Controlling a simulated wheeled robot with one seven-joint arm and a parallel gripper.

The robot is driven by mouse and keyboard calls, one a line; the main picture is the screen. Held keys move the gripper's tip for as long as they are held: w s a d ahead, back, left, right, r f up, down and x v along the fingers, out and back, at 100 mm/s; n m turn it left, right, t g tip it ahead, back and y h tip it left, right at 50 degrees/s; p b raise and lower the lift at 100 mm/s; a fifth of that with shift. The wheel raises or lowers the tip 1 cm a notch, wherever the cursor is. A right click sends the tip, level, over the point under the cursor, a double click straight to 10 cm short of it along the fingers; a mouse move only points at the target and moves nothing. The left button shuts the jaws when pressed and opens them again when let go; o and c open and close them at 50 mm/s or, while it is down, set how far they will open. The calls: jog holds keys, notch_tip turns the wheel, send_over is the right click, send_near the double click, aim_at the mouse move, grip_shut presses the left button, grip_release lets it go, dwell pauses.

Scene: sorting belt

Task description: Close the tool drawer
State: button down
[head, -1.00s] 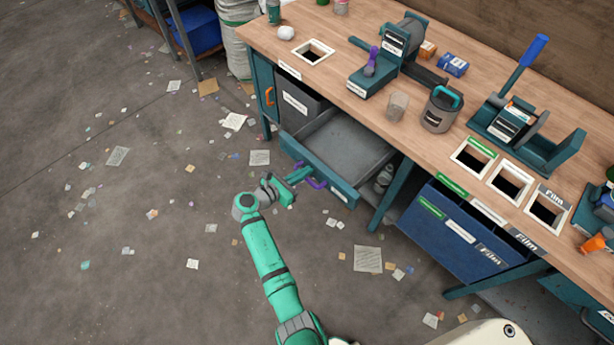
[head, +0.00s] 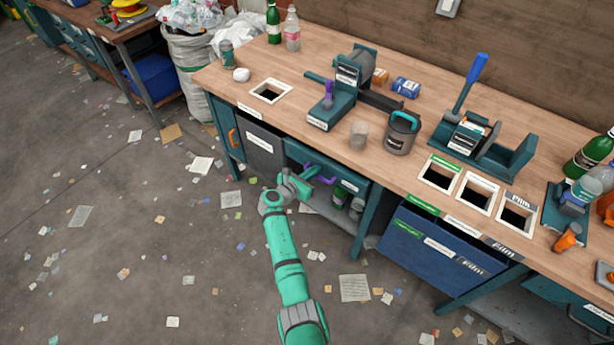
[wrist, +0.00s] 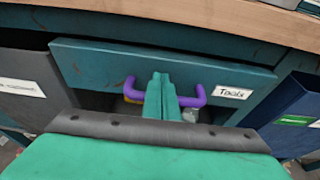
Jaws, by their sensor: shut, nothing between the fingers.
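The teal tool drawer (head: 340,168) sits under the workbench, pushed in so that its inside no longer shows in the head view. In the wrist view its front (wrist: 120,68) carries a label reading "Tools" and fills the middle. A dark gap shows above its left end; I cannot tell whether it is fully flush. The purple handle (wrist: 195,97) is on the drawer front, partly hidden by my fingers. My gripper (head: 314,172) is shut and empty, its fingertips (wrist: 160,80) at the drawer front within the handle's span. I cannot tell whether they touch it.
The wooden bench top (head: 215,85) overhangs the drawer. A grey bin (head: 262,148) is left of the drawer and a blue bin (head: 420,250) is to the right, past a teal leg. The floor in front is open, with scattered paper scraps.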

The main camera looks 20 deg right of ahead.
jog(key=shift+w+d+r, duration=0.1)
jog(key=shift+d+r, duration=0.05)
jog(key=shift+d, duration=0.25)
jog(key=shift+d+r, duration=0.1)
jog(key=shift+d, duration=0.05)
jog(key=v, duration=1)
jog(key=shift+a+f, duration=0.2)
jog(key=shift+a, duration=0.3)
